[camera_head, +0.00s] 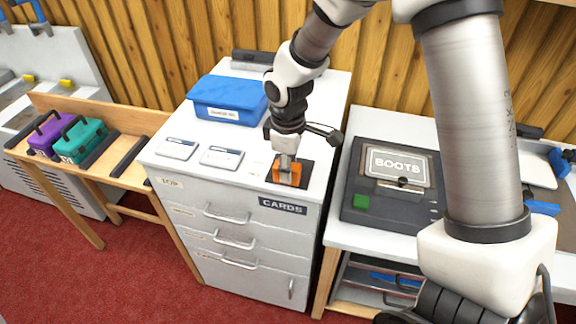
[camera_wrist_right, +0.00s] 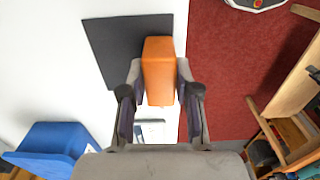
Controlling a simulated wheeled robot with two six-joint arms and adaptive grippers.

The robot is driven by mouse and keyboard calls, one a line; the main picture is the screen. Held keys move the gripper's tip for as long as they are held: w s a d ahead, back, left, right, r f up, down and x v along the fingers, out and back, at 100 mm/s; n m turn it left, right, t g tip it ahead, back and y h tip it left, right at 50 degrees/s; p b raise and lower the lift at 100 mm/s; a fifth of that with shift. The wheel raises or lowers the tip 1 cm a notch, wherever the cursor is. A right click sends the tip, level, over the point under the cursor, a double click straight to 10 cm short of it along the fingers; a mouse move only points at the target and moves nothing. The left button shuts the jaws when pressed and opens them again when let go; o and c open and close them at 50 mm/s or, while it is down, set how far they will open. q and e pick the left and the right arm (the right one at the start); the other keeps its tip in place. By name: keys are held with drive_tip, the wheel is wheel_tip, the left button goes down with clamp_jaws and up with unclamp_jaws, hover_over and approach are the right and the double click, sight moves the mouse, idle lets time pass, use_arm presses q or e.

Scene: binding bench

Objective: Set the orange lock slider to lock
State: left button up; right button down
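The orange lock slider (camera_head: 287,175) sits on a dark plate (camera_head: 306,170) on the white cabinet top, near its front right corner. In the right wrist view the slider (camera_wrist_right: 158,68) is a long orange block lying over the dark plate (camera_wrist_right: 110,45). My right gripper (camera_head: 288,161) points down at it from above. Its fingers (camera_wrist_right: 159,80) lie along both sides of the block, appearing to touch it, so it looks shut on the slider. Any lock marking is not readable. My left gripper is in neither view.
A blue lidded box (camera_head: 228,98) and two small labelled cards (camera_head: 221,156) are on the same cabinet top. Purple and teal cases (camera_head: 82,140) are at left.

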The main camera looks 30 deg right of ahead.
drive_tip(key=shift+w+d+p, duration=0.85)
drive_tip(key=shift+w+d, duration=0.6)
drive_tip(key=shift+d, duration=0.15)
drive_tip(key=shift+a, duration=0.1)
drive_tip(key=c, duration=0.8)
unclamp_jaws()
drive_tip(key=shift+c, duration=0.2)
drive_tip(key=shift+w+f, duration=0.2)
wheel_tip(320, 180, up, 12)
